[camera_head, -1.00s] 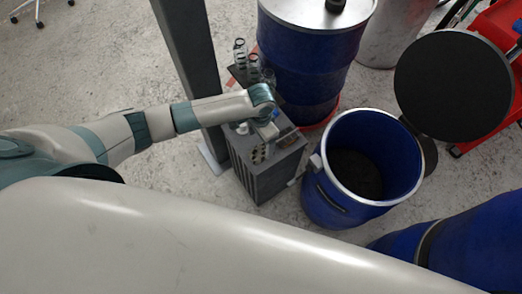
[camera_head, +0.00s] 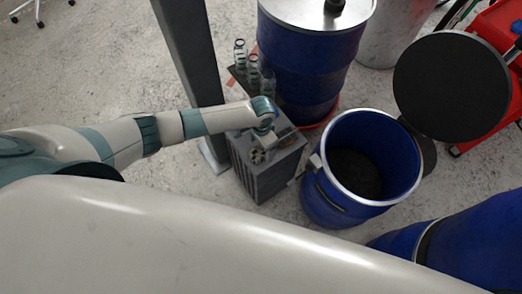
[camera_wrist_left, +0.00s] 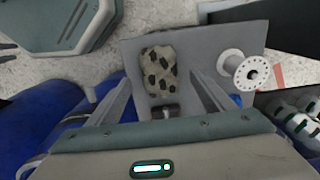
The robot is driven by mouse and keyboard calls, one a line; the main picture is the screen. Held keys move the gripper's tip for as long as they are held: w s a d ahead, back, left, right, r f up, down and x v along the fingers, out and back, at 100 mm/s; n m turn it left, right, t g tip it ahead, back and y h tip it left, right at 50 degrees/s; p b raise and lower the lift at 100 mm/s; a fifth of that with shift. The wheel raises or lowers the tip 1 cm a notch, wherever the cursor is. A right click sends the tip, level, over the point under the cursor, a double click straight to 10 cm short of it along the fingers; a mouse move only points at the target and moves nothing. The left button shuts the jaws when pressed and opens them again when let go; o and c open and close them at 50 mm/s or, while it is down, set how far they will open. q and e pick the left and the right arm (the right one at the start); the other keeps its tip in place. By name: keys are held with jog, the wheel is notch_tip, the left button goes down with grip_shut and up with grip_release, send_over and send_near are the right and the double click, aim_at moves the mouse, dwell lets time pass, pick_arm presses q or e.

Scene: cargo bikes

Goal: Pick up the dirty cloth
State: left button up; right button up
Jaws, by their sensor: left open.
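The dirty cloth (camera_wrist_left: 158,72), pale with dark spots, lies on top of a grey box (camera_wrist_left: 205,45) in the left wrist view. In the head view the cloth (camera_head: 258,156) shows small on the box (camera_head: 268,184), beside my left gripper (camera_head: 271,136). My left gripper (camera_wrist_left: 163,88) is open and empty, its two fingers either side of the cloth's near part in the wrist view. I cannot tell how high the fingers are above the cloth. My right gripper is not in view.
A white spool (camera_wrist_left: 245,70) stands on the box right of the cloth. An open blue barrel (camera_head: 318,190) is right of the box, a closed blue barrel (camera_head: 305,65) behind it. A grey post (camera_head: 190,55) rises at the left. Bare floor (camera_head: 90,75) lies further left.

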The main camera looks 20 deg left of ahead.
pick_arm(q)
jog(key=shift+f, duration=0.75)
jog(key=c, duration=1.2)
